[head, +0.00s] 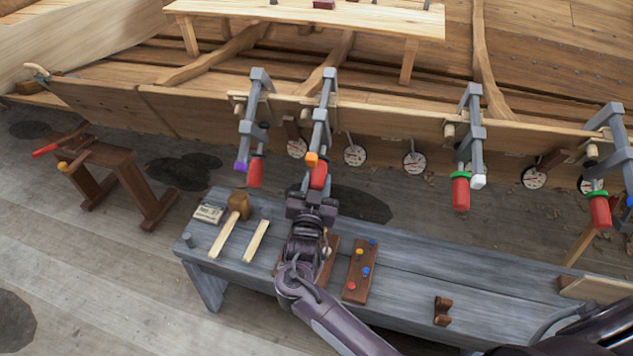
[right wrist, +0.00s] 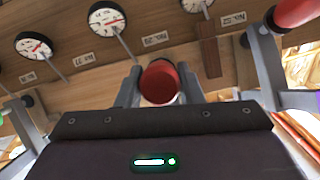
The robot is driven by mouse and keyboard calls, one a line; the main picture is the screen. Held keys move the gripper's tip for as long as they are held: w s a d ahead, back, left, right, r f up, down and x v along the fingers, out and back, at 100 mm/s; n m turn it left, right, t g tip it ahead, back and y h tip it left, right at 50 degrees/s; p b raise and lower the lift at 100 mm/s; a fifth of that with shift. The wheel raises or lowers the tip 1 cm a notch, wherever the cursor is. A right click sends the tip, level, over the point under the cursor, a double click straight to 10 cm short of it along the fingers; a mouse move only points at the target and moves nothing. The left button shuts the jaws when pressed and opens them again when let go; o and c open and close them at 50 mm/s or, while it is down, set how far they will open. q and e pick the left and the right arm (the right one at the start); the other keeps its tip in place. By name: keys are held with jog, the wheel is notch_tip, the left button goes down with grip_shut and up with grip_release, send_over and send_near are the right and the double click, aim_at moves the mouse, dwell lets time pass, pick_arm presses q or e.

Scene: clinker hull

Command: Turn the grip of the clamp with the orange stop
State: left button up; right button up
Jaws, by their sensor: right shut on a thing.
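The clamp with the orange stop (head: 312,159) is a grey clamp hanging on the plank edge, second from the left. Its red grip (head: 319,174) points down toward me. My right gripper (head: 316,189) reaches up from below and is shut on that grip. In the right wrist view the round end of the red grip (right wrist: 160,82) sits between the two grey fingers (right wrist: 160,95). The fingers hide part of the grip's sides. My left gripper is not in view.
Other clamps hang alongside: one with a purple stop (head: 241,167) close on the left, one with a white stop (head: 478,181), one with a blue stop (head: 630,200). Dial gauges (head: 354,155) line the hull behind. A grey bench (head: 420,290) with a mallet (head: 238,205) and pegboard (head: 359,272) stands below.

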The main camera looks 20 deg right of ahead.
jog(key=shift+f, duration=0.1)
jog(key=shift+m+y+b, duration=0.4)
jog(key=shift+b, duration=0.05)
jog(key=shift+f+m+t+y+b, duration=0.1)
jog(key=shift+m+t+y+b, duration=0.5)
jog(key=shift+m+b, duration=0.4)
jog(key=shift+m+t+y+b, duration=0.7)
jog(key=shift+m+t+b, duration=0.1)
jog(key=shift+m+b, duration=0.6)
jog(key=shift+r, duration=0.2)
jog(key=o, duration=1)
jog(key=shift+s, duration=0.1)
